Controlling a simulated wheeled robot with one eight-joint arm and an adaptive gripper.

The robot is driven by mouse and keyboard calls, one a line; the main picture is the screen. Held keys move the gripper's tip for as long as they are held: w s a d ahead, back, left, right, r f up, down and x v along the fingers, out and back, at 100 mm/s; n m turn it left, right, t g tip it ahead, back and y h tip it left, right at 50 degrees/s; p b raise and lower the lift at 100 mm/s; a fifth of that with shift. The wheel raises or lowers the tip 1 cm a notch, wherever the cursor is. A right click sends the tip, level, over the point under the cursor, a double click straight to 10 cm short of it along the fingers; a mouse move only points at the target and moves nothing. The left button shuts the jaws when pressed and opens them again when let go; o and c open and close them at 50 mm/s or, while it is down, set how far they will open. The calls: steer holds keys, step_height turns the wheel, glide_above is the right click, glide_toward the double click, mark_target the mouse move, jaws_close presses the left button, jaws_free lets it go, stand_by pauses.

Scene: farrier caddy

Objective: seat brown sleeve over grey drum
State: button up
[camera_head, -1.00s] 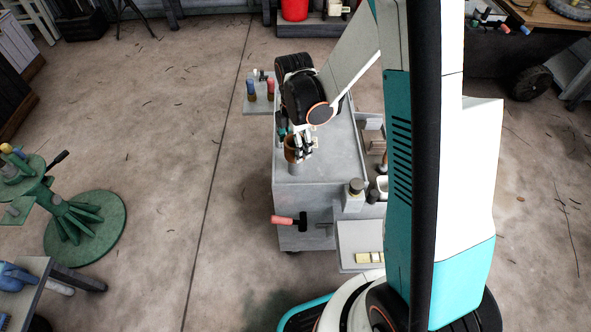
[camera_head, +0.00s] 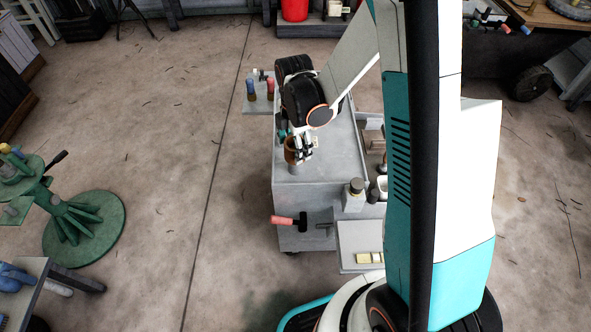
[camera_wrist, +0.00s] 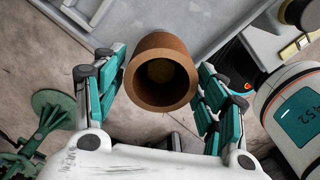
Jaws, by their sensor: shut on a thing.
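The brown sleeve (camera_head: 291,158) is upright at the left edge of the grey cart top. My gripper (camera_head: 302,150) is shut on it from above and from the right. In the wrist view the sleeve (camera_wrist: 160,100) stands between the two teal-padded fingers of my gripper (camera_wrist: 161,75), and I look into its open bore. A dull round face (camera_wrist: 160,71) shows down inside the bore; it may be the top of the grey drum, but I cannot tell for sure.
The grey cart (camera_head: 318,177) has a side shelf with blue and red-handled items (camera_head: 252,90) at the back left. A red-handled hammer (camera_head: 288,221) hangs on its front. A jar (camera_head: 354,192) stands at its right corner. The cart top's front is clear.

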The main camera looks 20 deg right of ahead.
steer(key=shift+f+b, duration=2.95)
steer(key=shift+f, duration=0.6)
stand_by(2.9)
steer(key=o, duration=1.8)
steer(key=shift+r, duration=0.1)
step_height(320, 180, up, 12)
steer(key=shift+f, duration=0.1)
